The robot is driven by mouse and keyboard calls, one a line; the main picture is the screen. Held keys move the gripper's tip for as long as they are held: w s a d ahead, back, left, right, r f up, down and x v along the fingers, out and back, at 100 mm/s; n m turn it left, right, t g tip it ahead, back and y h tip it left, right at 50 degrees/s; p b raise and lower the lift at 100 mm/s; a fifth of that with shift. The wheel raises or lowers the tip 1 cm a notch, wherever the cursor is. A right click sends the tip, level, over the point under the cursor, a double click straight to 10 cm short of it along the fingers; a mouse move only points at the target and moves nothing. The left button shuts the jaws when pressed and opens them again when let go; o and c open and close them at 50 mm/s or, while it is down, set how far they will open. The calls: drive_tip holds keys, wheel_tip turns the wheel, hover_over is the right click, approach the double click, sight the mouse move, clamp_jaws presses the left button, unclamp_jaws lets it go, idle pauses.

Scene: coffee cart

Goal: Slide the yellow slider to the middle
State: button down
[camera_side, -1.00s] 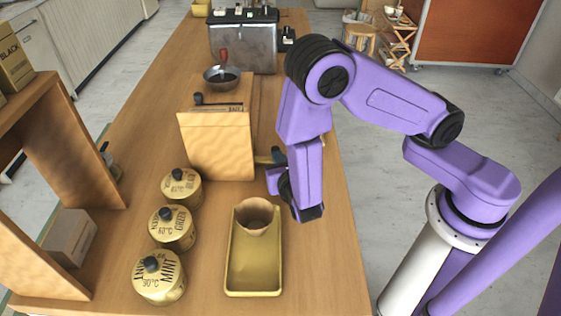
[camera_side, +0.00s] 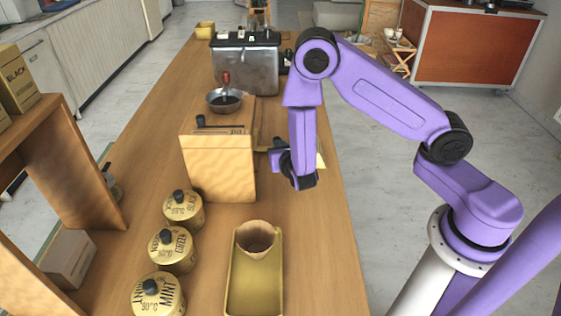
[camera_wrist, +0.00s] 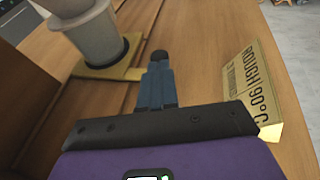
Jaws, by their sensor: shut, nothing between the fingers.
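A flat yellow piece (camera_wrist: 98,70) with a tab, which looks like the yellow slider, shows at the upper left of the wrist view. A pale cup-like cone (camera_wrist: 98,35) and a dark ring stand over it. My gripper (camera_wrist: 160,57) is shut and empty, its blue fingers pointing at the tab's end. The fingertips are very close to the tab; I cannot tell whether they touch it. In the side view my gripper (camera_side: 277,146) is at the right side of the wooden box (camera_side: 218,168).
A yellow card (camera_wrist: 252,92) reading "ROUGH 90°C" stands right of my fingers. A gold tray (camera_side: 255,285) with a brown cup (camera_side: 256,237) and gold tea tins (camera_side: 172,250) stand nearer. A metal bowl (camera_side: 224,101) sits on the box.

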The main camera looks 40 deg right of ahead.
drive_tip(key=shift+w+d, duration=1.55)
